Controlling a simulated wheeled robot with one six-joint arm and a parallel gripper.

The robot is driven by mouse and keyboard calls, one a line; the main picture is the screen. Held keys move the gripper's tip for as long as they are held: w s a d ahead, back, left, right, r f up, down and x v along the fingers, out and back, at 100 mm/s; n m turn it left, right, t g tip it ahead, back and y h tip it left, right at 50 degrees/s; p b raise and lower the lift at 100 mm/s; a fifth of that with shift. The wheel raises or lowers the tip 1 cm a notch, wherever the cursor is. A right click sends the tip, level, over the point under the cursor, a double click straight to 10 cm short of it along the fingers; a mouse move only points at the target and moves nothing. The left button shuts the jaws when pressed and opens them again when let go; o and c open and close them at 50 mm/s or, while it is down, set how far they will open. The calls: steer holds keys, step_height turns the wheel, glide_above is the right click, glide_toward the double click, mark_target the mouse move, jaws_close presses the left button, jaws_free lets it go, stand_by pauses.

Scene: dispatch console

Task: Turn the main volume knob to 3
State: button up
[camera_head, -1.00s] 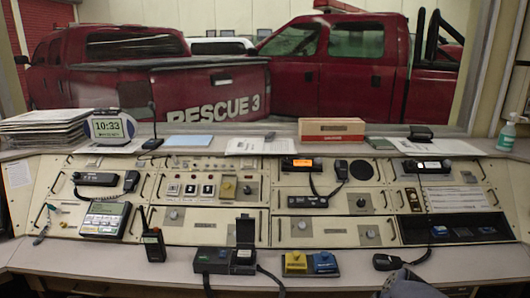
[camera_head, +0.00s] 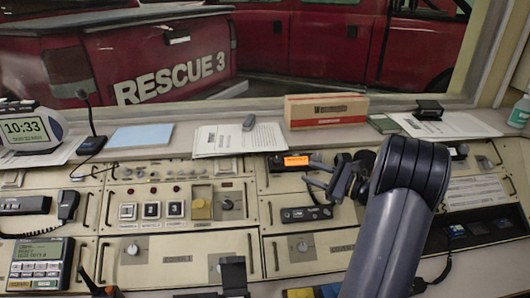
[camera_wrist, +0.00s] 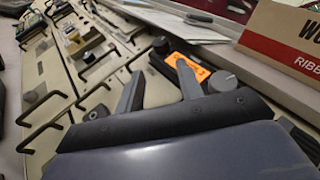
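My gripper (camera_head: 328,180) is at the console's upper middle, in front of a radio with an orange display (camera_head: 296,161). In the wrist view my gripper (camera_wrist: 160,88) is open, with nothing between its two dark fingers. The radio (camera_wrist: 190,68) lies just beyond the fingertips there. A grey round knob (camera_wrist: 222,81) is at its right end, and a smaller dark knob (camera_wrist: 161,45) is at its left end. Other round knobs sit on the panels, such as a lower-left knob (camera_head: 132,249) and a lower-middle knob (camera_head: 302,246). No label or number for the main volume is readable.
Metal panel handles stand out around the knobs. My arm hides part of the right panels.

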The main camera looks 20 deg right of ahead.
mark_target(280, 161)
steer(key=p+x, duration=0.1)
steer(key=x, duration=0.9)
steer(key=shift+w+a, duration=0.2)
steer(key=shift+w, duration=0.05)
steer(key=shift+c, duration=0.2)
steer(key=c, duration=0.6)
steer(key=shift+c, duration=0.2)
